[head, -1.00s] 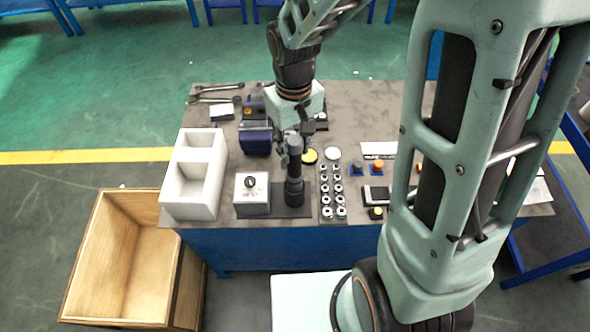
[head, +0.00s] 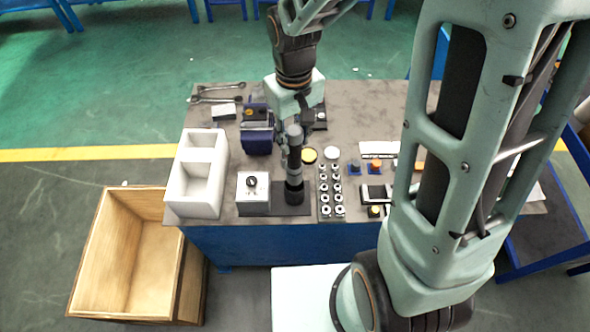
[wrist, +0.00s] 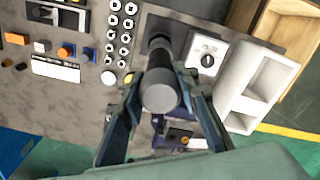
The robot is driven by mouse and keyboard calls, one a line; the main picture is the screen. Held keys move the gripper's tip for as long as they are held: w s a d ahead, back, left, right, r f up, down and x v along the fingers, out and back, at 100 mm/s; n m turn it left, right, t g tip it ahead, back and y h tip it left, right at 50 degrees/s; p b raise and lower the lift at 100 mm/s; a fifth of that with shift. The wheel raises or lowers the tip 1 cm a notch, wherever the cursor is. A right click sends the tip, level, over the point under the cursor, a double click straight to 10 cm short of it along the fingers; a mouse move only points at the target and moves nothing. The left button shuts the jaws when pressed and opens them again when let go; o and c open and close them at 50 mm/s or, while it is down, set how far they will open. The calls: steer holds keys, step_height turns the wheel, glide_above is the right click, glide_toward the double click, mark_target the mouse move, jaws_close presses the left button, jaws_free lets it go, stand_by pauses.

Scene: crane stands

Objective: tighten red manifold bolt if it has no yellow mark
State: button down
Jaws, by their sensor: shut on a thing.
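My gripper (wrist: 163,95) is shut around a dark cylindrical tool (wrist: 160,90) with a grey round end. In the head view the tool (head: 294,158) stands nearly upright, its foot on a dark plate (head: 308,186) on the table. I cannot pick out a red manifold bolt for sure, nor any yellow mark on one. A dark blue unit (head: 257,142) stands behind the tool; it is partly hidden by my fingers in the wrist view.
A rack of metal sockets (head: 331,190) stands close on the right. Orange-topped (head: 376,163) and blue small parts lie beyond. A wooden crate (head: 120,270) is on the floor.

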mark_target(294, 130)
steer(key=shift+r+p, duration=1.85)
steer(key=shift+r, duration=0.9)
steer(key=shift+w, duration=0.1)
stand_by(0.5)
